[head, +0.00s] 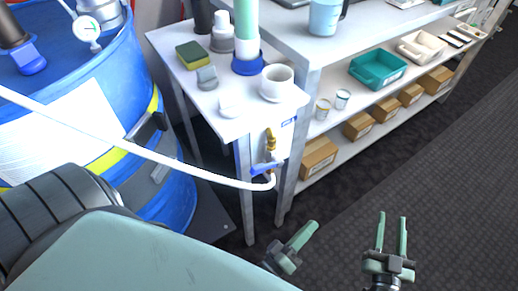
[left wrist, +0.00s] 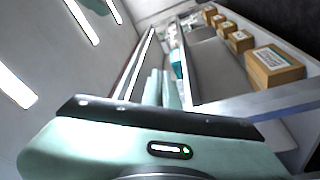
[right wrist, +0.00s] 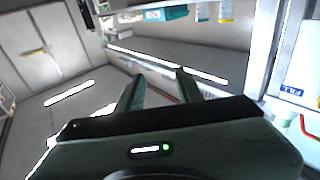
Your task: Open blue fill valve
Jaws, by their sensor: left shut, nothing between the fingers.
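The fill valve has a brass body (head: 270,142) and a blue handle (head: 265,170). It sits on a white panel with a blue label (head: 288,121) below the small table's front edge. A white hose (head: 200,173) reaches its lower end. My left gripper (head: 308,229) is shut and empty, below and to the right of the valve, apart from it. Its fingers lie close together in the left wrist view (left wrist: 161,80). My right gripper (head: 391,220) is open and empty, farther right over the floor. Its spread fingers show in the right wrist view (right wrist: 160,82).
A blue drum (head: 100,75) stands at the left. The small white table (head: 215,115) holds a sponge (head: 194,55), a white cup (head: 277,80) and a tube in a blue base (head: 247,66). Shelves with cardboard boxes (head: 319,157) run right. The dark floor at right is clear.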

